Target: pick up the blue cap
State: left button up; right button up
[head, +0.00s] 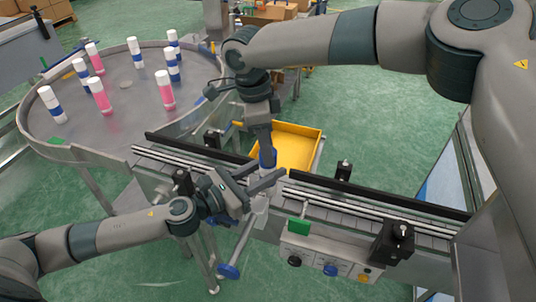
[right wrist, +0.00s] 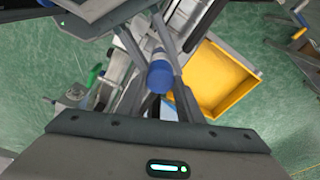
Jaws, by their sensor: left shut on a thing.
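The blue cap (head: 267,158) stands upright in the middle of the head view, above a pale body (head: 261,204). It also shows in the right wrist view (right wrist: 160,77), with a white and blue part beyond it. My right gripper (head: 266,148) comes down from above. Its fingers (right wrist: 158,65) lie on either side of the cap, apparently with small gaps. My left gripper (head: 266,182) comes in from the left, with its fingers across the pale body below the cap, shut on it. Its fingers partly hide that body.
A conveyor with black rails (head: 375,196) runs left and right of the grippers. A yellow bin (head: 312,134) lies behind. A round table (head: 122,112) at upper left carries several white-topped pink or blue cans. A control box (head: 330,262) is in front.

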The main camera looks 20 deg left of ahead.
jog(key=shift+r, duration=0.1)
notch_tip(320, 180, up, 10)
dwell(0.8)
jog(key=shift+r, duration=0.35)
dwell(1.2)
jog(key=shift+r, duration=1.95)
pick_arm(q)
jog(key=o, duration=1.2)
jog(key=shift+a, duration=0.1)
pick_arm(e)
jog(key=shift+s, duration=0.1)
